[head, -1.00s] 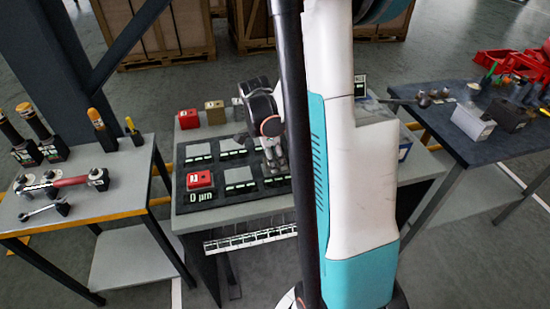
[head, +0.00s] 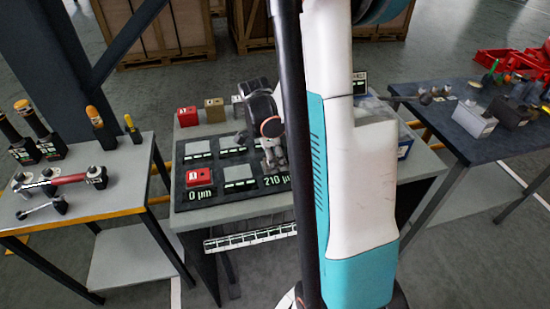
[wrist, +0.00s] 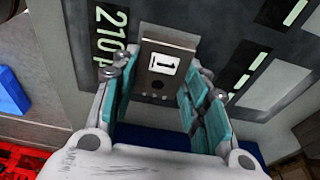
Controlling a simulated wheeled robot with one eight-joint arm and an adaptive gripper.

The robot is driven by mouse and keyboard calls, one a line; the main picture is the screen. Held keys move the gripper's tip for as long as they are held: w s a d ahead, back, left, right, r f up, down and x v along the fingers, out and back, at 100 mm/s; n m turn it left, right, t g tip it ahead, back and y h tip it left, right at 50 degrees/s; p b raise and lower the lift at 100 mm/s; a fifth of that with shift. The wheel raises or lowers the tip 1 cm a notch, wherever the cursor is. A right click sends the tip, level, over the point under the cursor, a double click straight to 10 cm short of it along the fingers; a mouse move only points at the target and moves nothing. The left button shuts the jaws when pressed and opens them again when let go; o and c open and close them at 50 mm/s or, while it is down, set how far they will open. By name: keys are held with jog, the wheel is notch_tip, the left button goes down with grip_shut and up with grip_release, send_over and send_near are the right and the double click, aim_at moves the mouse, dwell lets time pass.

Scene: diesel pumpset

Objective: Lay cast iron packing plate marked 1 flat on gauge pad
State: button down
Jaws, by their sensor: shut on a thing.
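The packing plate (wrist: 163,62) is a grey metal block with a white label marked 1. It sits between the fingers of my gripper (wrist: 160,85), which is shut on it. In the head view my gripper (head: 272,163) is low over the right part of the dark gauge board (head: 222,212), by a green 210 µm readout (head: 277,181). That readout also shows left of the plate in the wrist view (wrist: 108,32). The pad under the plate is hidden, so I cannot tell whether the plate lies flat on it.
A red block (head: 199,177) sits on the front left pad, above a 0 µm readout. Several blocks, among them a red one (head: 187,116) and a tan one (head: 214,109), stand behind the board. Tool tables flank the bench left (head: 100,206) and right (head: 440,135).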

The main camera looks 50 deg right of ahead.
jog(key=c, duration=0.8)
grip_release()
jog(key=shift+c, duration=0.2)
jog(key=v, duration=1.2)
jog(key=d+p+v, duration=0.1)
jog(key=p+v, duration=0.4)
jog(key=v, duration=0.1)
jog(key=shift+s, duration=0.3)
jog(key=shift+r, duration=0.1)
